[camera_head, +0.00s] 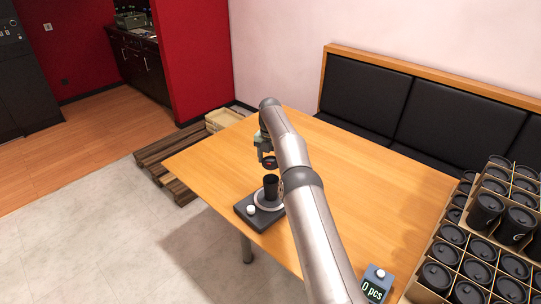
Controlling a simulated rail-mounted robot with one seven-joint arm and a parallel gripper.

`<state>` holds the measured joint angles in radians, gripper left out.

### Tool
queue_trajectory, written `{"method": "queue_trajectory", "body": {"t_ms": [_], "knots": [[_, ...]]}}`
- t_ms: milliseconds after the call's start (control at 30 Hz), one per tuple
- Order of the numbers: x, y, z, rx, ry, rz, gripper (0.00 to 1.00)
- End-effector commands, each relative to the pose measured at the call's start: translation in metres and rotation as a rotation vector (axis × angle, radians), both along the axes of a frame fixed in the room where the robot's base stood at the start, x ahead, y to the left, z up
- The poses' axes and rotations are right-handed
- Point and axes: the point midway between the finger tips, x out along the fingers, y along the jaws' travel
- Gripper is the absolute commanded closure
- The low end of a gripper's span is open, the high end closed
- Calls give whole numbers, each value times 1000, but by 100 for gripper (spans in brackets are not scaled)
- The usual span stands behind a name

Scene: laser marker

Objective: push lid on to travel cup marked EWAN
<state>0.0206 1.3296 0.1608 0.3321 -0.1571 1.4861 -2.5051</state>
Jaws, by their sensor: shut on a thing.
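A black travel cup (271,186) stands upright and open-topped on a round light plate on a dark grey base (243,219), near the table's left edge. No name on it can be read from here. My gripper (266,157) is above the cup, pointing down, partly hidden by my arm. It is shut on a small dark round thing that looks like the lid (269,162). The lid is apart from the cup, with a small gap between them in the picture.
A white knob (250,209) sits on the base's front corner. A small display (375,285) reading "0 pcs" stands at the table's front right. Divided cardboard boxes (425,293) of lidded black cups fill the right. The table's middle (360,190) is clear. A black bench (375,98) stands behind.

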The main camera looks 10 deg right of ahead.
Motion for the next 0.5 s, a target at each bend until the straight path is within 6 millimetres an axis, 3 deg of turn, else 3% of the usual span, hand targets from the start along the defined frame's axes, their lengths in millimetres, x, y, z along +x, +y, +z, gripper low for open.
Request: {"method": "queue_trajectory", "body": {"t_ms": [500], "knots": [[0, -1, -48, 1, -1, -2, 60]]}}
